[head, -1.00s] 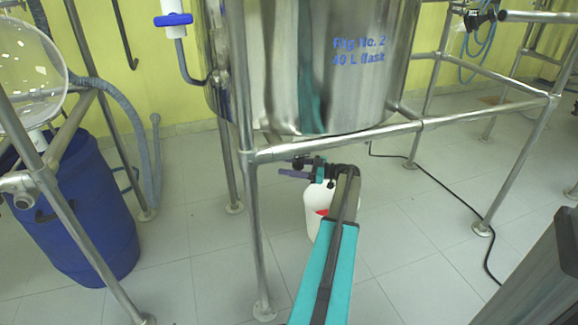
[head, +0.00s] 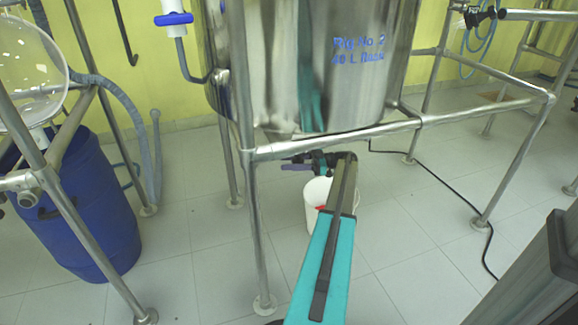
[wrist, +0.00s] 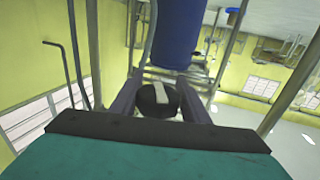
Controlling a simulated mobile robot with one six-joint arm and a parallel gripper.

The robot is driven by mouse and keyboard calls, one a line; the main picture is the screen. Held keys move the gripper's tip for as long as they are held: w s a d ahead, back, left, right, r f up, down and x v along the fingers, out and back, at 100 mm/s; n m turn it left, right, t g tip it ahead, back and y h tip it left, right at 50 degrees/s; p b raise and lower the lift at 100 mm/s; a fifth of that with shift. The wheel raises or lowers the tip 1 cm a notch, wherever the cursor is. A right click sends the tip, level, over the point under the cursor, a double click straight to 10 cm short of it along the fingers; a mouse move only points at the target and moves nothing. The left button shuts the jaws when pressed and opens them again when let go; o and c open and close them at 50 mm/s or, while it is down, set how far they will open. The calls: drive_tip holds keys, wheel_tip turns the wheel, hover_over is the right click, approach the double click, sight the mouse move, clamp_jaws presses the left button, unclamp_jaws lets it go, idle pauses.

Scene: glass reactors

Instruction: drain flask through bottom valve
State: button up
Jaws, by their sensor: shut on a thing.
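The steel vessel (head: 310,85), marked "Rig No. 2 40 L flask", hangs in a tubular frame. A white bucket (head: 312,205) stands on the floor below, partly hidden by my arm. I see no liquid flow.
The steel frame's front rail (head: 335,138) runs just above my gripper, and a frame leg (head: 257,235) stands to the left. A blue barrel (head: 90,210) stands at the left under a glass bulb (head: 30,70). A black cable (head: 450,185) lies on the tiled floor at the right.

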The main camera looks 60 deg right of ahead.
drive_tip(key=shift+s+a+f+n+g+y+b, duration=0.1)
drive_tip(key=shift+a+f+n+g+y+b, duration=0.2)
drive_tip(key=shift+b, duration=1.45)
drive_tip(key=shift+s+a+n+g+y+b, duration=0.1)
drive_tip(key=shift+n+g+y+b, duration=0.3)
drive_tip(key=shift+b, duration=1.3)
drive_tip(key=shift+c, duration=0.4)
drive_tip(key=shift+r, duration=0.1)
drive_tip(key=o, duration=0.9)
drive_tip(key=shift+c, duration=0.2)
drive_tip(key=shift+d+r, duration=0.1)
drive_tip(key=shift+r, duration=0.1)
drive_tip(key=shift+m+t+p, duration=0.3)
drive_tip(key=shift+p, duration=0.05)
